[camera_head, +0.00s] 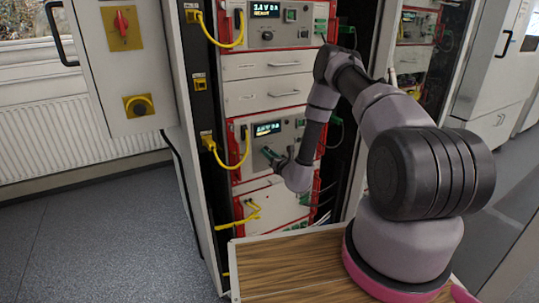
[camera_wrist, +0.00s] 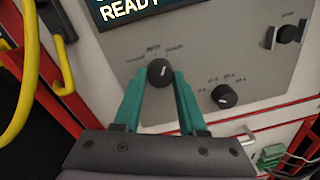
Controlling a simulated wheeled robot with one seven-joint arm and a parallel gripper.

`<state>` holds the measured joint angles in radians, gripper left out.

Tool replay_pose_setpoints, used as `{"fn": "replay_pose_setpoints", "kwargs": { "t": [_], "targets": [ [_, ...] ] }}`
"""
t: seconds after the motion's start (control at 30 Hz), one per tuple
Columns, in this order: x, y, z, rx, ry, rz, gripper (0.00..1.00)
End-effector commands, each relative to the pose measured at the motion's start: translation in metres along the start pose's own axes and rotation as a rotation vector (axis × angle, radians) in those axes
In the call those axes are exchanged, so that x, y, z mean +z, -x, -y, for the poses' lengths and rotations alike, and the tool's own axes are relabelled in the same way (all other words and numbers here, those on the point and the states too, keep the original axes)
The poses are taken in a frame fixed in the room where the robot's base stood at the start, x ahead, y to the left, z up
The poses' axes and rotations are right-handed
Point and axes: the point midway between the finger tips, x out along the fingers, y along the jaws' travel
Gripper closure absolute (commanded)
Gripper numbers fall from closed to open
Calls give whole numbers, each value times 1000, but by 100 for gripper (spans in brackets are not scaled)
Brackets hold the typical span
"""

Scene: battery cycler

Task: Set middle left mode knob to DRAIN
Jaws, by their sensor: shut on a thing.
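The mode knob (camera_wrist: 160,72) is a round black knob on a grey panel, under a display reading READY. Three small labels arc above it, too blurred to read surely. A short light mark shows on its face near the middle; I cannot tell which label it points to. My gripper (camera_wrist: 160,80) has its two green fingers on either side of the knob, shut on it. In the head view my gripper (camera_head: 272,157) is at the front of the middle left unit (camera_head: 287,133), and the knob is hidden there.
A second black knob (camera_wrist: 224,96) sits lower right of the gripped one. A black switch (camera_wrist: 288,34) is at the upper right. A yellow cable (camera_wrist: 30,70) loops at the left, beside the red rack edge. A wooden worktop (camera_head: 300,262) lies below.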

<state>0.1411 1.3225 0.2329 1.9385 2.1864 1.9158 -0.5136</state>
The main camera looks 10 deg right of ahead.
Motion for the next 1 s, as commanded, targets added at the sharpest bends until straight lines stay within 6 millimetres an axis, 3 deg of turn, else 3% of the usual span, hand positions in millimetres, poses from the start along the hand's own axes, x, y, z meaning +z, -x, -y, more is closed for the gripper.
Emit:
{"fn": "replay_pose_setpoints", "kwargs": {
  "t": [0.33,0.87,0.9,0.93,1.0],
  "targets": [
    [0,1,0,1,-141,-9,100],
    [-1,1,0,0,-164,-10,100],
    [-1,1,0,0,-163,-10,44],
    [-1,1,0,0,-163,-10,33],
    [-1,1,0,1,-163,-10,29]
  ]
}}
